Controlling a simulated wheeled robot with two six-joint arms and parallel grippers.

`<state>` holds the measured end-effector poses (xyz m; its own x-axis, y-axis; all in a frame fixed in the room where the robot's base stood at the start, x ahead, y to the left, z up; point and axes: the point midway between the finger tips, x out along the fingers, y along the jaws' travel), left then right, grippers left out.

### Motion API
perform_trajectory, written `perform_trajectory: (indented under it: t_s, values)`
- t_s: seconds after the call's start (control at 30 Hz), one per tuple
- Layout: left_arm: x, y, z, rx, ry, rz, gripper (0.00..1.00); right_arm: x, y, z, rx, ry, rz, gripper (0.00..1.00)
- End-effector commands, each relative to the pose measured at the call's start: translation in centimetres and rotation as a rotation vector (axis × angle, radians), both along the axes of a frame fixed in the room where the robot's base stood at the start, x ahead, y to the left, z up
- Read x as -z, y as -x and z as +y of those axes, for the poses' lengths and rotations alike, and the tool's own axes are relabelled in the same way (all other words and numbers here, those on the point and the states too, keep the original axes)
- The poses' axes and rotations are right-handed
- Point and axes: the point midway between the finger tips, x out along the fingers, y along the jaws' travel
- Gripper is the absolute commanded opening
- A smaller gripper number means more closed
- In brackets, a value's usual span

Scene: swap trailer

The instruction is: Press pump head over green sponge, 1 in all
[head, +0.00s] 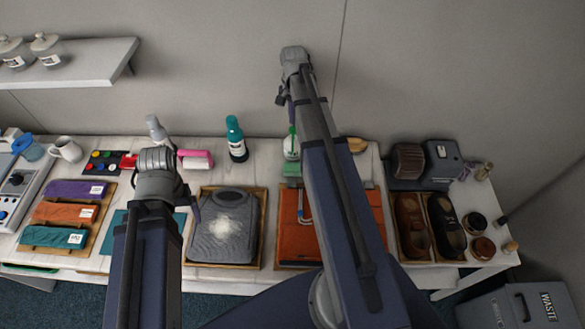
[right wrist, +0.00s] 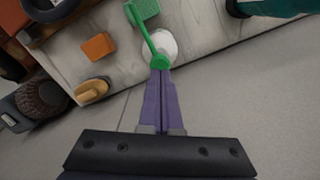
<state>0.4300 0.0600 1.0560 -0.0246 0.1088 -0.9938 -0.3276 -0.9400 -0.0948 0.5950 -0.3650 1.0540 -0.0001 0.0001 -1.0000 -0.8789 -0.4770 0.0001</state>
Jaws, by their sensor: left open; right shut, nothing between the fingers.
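A white bottle (head: 290,152) with a green pump head (head: 292,131) stands at the back of the table, partly behind my right arm. In the right wrist view the pump head (right wrist: 159,61) sits on the white bottle (right wrist: 165,43), its long green spout reaching toward the green sponge (right wrist: 147,9). The sponge (head: 291,169) also shows in front of the bottle in the head view. My right gripper (right wrist: 160,72) is shut and empty, its purple tips at the pump head; I cannot tell whether they touch. My left gripper (head: 196,212) is open and empty, left of the grey bag.
A teal bottle (head: 236,139) stands left of the pump bottle. An orange block (right wrist: 99,46) and a wooden brush (right wrist: 93,90) lie beside it. The wall is close behind.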

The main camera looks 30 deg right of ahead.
Motion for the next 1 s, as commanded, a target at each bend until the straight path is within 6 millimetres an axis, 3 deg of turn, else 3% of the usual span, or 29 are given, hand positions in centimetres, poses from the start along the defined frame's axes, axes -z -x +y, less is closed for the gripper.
perform_trajectory:
  t_s: [0.1,0.5,1.0]
  values:
    - [-1.7,0.0,0.0,0.0,0.0,0.0,0.86,-1.7,0.0,0.0,0.0,0.0,0.0,0.0]
    - [-5.3,0.0,0.0,0.0,0.0,0.0,0.86,-5.3,0.0,0.0,0.0,0.0,0.0,0.0]
    - [-5.2,0.0,0.0,0.0,0.0,0.0,0.86,-5.2,0.0,0.0,0.0,0.0,0.0,0.0]
